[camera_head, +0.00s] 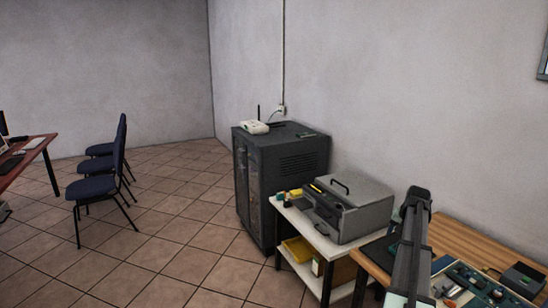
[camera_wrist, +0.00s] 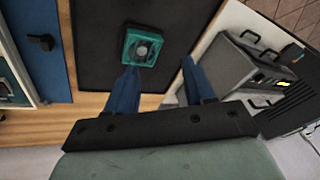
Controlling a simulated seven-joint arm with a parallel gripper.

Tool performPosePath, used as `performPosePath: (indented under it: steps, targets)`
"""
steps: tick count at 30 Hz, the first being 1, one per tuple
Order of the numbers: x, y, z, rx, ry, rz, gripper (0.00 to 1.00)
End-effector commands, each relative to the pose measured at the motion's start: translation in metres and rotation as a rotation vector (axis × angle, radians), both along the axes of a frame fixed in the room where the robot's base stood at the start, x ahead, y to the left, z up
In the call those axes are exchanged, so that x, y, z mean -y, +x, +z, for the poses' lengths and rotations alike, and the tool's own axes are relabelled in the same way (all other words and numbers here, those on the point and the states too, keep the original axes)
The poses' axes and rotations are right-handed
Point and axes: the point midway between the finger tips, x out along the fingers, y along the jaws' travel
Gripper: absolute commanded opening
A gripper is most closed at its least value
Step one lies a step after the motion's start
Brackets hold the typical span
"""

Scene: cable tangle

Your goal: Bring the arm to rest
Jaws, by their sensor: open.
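My gripper (camera_wrist: 158,64) shows in the wrist view with its two blue fingers spread apart and nothing between them. It is above a black mat (camera_wrist: 95,50) on the wooden table. A small teal square part with a round, fan-like centre (camera_wrist: 143,47) lies on the mat just beyond the left fingertip; I cannot tell whether they touch. In the head view a dark grey link of my arm reaches over the wooden table (camera_head: 470,243) at the lower right. My fingers are not clear in that view.
A blue panel with a black knob (camera_wrist: 40,42) is left of the mat. A grey machine (camera_head: 350,210) stands on a white cart (camera_head: 318,243) beside the table. A dark cabinet (camera_head: 290,165) is behind it. Chairs (camera_head: 118,165) and open tiled floor (camera_head: 180,200) are at left.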

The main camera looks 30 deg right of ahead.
Motion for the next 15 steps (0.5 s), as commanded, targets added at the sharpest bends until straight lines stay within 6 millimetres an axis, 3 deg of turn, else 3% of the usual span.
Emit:
performPosePath:
  steps: [1, 6, 11, 15]
  targets:
    - [-0.019, 0.025, -0.007, 0.016, -0.007, 0.036, 0.53]
    - [-0.075, 0.098, -0.027, 0.081, -0.031, 0.136, 0.53]
    - [-0.136, 0.158, -0.045, 0.141, -0.047, 0.227, 0.53]
    - [-0.197, 0.201, -0.067, 0.181, -0.05, 0.302, 0.53]
